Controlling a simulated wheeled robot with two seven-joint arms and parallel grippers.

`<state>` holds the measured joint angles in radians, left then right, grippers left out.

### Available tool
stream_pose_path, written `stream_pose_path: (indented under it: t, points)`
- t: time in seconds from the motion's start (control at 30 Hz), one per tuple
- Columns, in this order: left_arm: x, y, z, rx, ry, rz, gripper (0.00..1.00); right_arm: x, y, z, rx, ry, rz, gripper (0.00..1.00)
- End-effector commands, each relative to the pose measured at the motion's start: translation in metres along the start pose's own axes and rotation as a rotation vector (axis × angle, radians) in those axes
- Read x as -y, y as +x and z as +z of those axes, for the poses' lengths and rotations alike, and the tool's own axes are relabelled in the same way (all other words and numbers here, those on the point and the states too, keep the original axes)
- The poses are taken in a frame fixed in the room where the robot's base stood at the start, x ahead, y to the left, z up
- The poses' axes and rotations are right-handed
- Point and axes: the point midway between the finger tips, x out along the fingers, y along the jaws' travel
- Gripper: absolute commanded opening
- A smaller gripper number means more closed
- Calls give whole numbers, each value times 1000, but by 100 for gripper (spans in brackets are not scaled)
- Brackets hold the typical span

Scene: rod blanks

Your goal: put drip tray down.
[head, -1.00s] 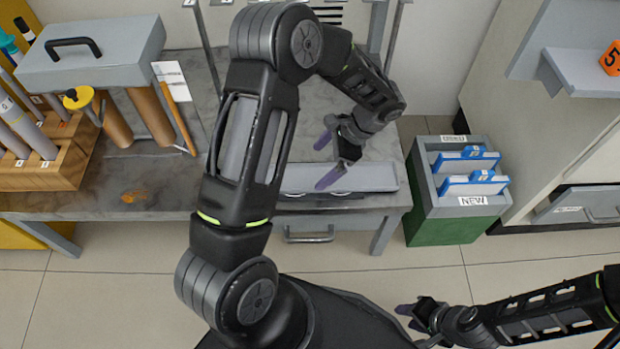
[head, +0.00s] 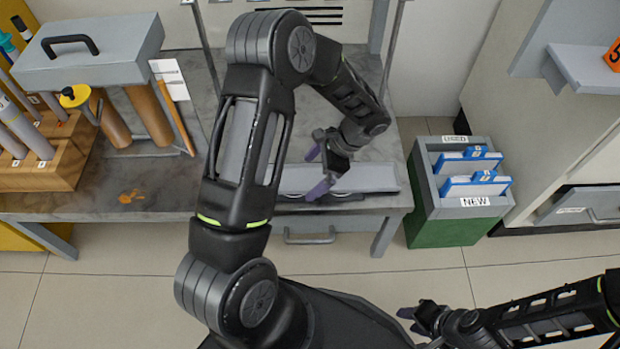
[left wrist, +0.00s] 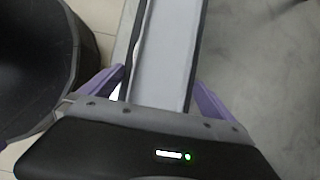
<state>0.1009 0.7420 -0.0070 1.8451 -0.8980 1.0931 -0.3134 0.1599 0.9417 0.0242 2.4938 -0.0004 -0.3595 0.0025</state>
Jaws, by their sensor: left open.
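The drip tray (head: 372,178) is a long, shallow grey tray. It lies along the front edge of the workbench, and my left arm hides its left part in the head view. My left gripper (head: 317,171) is open at the tray, with its purple fingers apart. In the left wrist view the tray (left wrist: 165,50) runs between the two fingers, one on each side of it. I cannot tell whether a finger touches it. My right gripper (head: 410,318) is low at the right, away from the bench; its finger gap is not clear.
The workbench (head: 110,200) carries a wooden rack (head: 50,170) of rods and a grey box with a black handle (head: 90,55) at the left. A grey and green bin (head: 440,225) with blue-edged panels stands right of the bench. A shelf (head: 585,75) is at the far right.

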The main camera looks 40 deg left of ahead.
Motion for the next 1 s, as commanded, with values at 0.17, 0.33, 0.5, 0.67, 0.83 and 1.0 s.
stream_pose_path:
  t: [0.17,0.33,0.5,0.67,0.83,1.0]
  points:
    - [0,0,0,0,0,0,100,0,0,0,0,0,0,36]
    - [0,0,0,0,0,0,97,0,0,0,0,0,0,36]
    - [0,0,0,0,0,0,83,0,0,0,0,0,0,36]
    - [0,0,0,0,0,0,70,0,0,0,0,0,0,36]
    - [0,0,0,0,0,0,56,0,0,0,0,0,0,36]
    - [0,0,0,0,0,0,42,0,0,0,0,0,0,36]
